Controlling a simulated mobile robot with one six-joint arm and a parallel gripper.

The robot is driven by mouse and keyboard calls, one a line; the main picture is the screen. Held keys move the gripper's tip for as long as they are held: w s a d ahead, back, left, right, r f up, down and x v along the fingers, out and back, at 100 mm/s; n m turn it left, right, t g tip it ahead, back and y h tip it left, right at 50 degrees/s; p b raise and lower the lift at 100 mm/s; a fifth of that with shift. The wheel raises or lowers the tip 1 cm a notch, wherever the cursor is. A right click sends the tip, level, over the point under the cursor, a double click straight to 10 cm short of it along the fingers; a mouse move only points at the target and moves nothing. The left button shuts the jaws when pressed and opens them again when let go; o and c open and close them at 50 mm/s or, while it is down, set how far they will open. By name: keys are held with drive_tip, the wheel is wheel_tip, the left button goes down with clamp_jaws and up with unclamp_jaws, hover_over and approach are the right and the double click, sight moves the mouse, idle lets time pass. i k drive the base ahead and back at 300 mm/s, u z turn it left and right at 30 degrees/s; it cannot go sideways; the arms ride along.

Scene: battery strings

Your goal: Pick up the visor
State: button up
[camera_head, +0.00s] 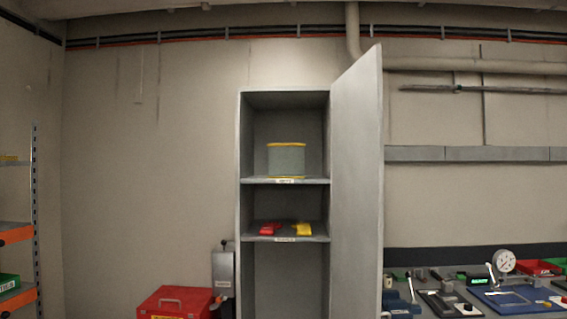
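The visor (286,160) appears to be the grey, curved panel with a yellow band along its top edge and a thin yellow line at its base. It stands upright on the upper shelf (315,181) of an open grey cabinet. Nothing covers its front. My gripper is not in view.
The cabinet door (356,190) stands open on the right. A red item (269,229) and a yellow item (303,230) lie on the lower shelf. A red toolbox (174,302) is at lower left. A cluttered bench with a gauge (504,261) is at right.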

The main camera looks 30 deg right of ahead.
sight(285, 161)
drive_tip(key=u, duration=0.25)
drive_tip(key=i, duration=1)
drive_tip(key=z, duration=0.25)
